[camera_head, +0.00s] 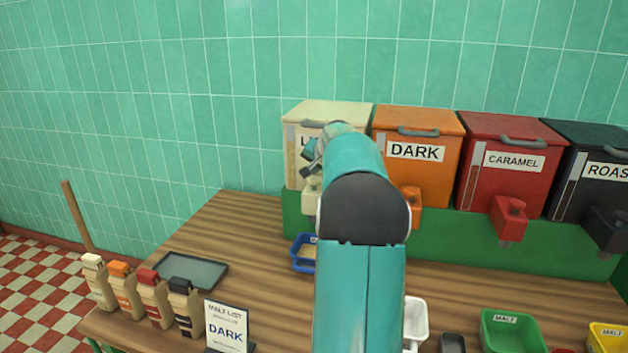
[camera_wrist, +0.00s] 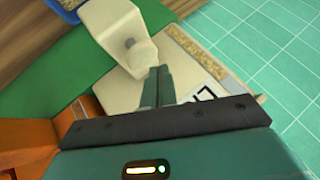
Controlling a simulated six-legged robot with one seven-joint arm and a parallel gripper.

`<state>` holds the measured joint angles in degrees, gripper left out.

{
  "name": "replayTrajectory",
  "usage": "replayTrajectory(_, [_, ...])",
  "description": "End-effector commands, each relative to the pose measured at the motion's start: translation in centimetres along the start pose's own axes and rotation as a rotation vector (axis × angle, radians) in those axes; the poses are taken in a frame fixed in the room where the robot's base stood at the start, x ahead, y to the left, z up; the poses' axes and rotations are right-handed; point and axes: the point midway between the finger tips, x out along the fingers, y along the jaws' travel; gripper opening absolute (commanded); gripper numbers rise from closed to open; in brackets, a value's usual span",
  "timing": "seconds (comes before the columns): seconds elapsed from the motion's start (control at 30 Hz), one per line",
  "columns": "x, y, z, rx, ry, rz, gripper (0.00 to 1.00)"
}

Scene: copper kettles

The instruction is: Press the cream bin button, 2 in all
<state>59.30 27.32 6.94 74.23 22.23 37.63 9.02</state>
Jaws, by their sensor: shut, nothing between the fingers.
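The cream bin (camera_head: 330,112) stands at the left end of the row of bins, its label mostly hidden behind my arm. Its cream spout (camera_head: 308,197) juts from the lower front and is partly covered. In the wrist view the spout (camera_wrist: 128,32) shows at the upper middle, with a rounded button (camera_wrist: 140,54) and a small grey spot on it. My gripper (camera_wrist: 159,72) is shut and empty, its fingertips right beside the button. I cannot tell whether they touch it. In the head view my gripper (camera_head: 312,165) is in front of the cream bin, partly hidden by my arm.
Orange DARK (camera_head: 416,125), red CARAMEL (camera_head: 507,140) and black ROAST (camera_head: 590,150) bins stand to the right on a green stand (camera_head: 460,232). A blue tray (camera_head: 303,266) sits below the cream spout. Several bags and a MALT LIST sign (camera_head: 228,328) reading DARK stand front left.

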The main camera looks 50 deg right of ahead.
Motion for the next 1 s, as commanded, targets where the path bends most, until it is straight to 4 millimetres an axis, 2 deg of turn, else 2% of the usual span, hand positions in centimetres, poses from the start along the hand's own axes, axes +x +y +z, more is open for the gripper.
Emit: replayTrajectory(1.0, [0.87,0.63,0.62,0.0,0.0,0.0,0.0])
